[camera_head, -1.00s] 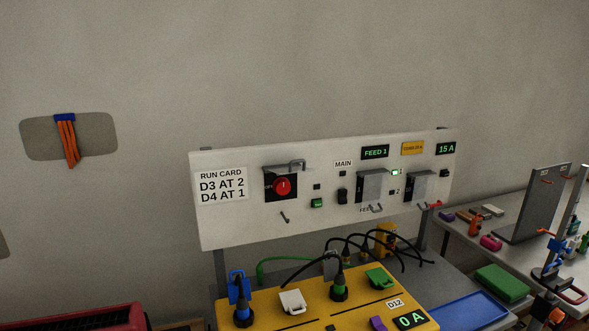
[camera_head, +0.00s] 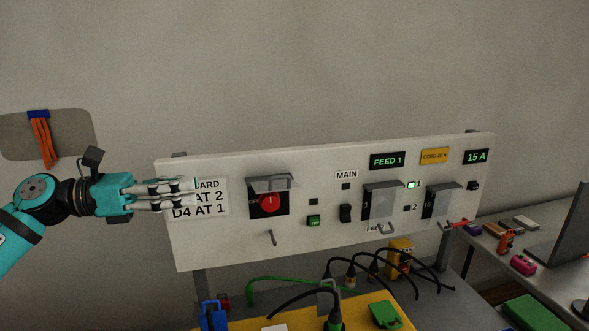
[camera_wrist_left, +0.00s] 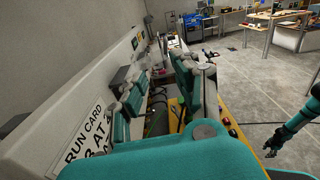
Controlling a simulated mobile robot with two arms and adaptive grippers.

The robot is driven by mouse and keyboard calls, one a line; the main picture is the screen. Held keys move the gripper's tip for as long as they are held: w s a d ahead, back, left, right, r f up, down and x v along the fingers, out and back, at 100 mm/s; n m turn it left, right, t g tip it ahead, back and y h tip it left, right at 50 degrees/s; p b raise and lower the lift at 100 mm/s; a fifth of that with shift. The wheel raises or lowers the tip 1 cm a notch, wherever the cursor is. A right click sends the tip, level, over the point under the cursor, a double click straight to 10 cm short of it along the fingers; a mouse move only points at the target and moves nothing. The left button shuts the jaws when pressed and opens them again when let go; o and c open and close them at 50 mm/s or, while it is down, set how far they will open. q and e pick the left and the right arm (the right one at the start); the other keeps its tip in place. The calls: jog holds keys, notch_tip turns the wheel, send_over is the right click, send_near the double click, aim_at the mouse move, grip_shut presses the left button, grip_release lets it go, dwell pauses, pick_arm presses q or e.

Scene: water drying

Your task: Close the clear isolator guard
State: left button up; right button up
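The isolator is a red knob (camera_head: 270,203) on a dark plate on the white panel (camera_head: 220,240). Its clear guard (camera_head: 271,183) stands out from the panel above the knob, raised, and leaves the knob uncovered. My left gripper (camera_head: 196,194) is left of the isolator, in front of the run card, pointing right and apart from the guard. It holds nothing. In the left wrist view its fingers (camera_wrist_left: 172,85) show a gap between them. My right gripper (camera_wrist_left: 271,150) shows small at the right of the left wrist view; its finger state is too small to tell.
A hook (camera_head: 271,238) sticks out below the isolator. Two more clear covers (camera_head: 383,202) (camera_head: 441,201) stand on the panel's right. Below are a yellow board (camera_head: 370,322) and black cables (camera_head: 345,262). Free air lies in front of the panel.

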aim_at(277, 178)
jog(key=s+a+r+g+p, duration=0.1)
jog(key=s+a+r+p, duration=0.25)
jog(key=s, duration=0.45)
pick_arm(q)
jog(key=p+x, duration=0.1)
jog(key=x, duration=0.4)
jog(key=p+x, duration=0.1)
jog(key=x, duration=0.3)
jog(key=s+p+x, duration=0.1)
jog(key=x, duration=0.4)
jog(key=shift+d+r, duration=0.4)
jog(key=shift+d, duration=0.15)
jog(key=shift+w+d, duration=0.15)
jog(key=shift+d, duration=0.15)
jog(key=shift+d+f, duration=0.1)
jog(key=shift+d, duration=0.15)
jog(key=c, duration=0.6)
grip_shut()
pick_arm(e)
jog(key=w+r, duration=0.3)
jog(key=shift+w+d+r, duration=0.3)
jog(key=shift+d, duration=0.1)
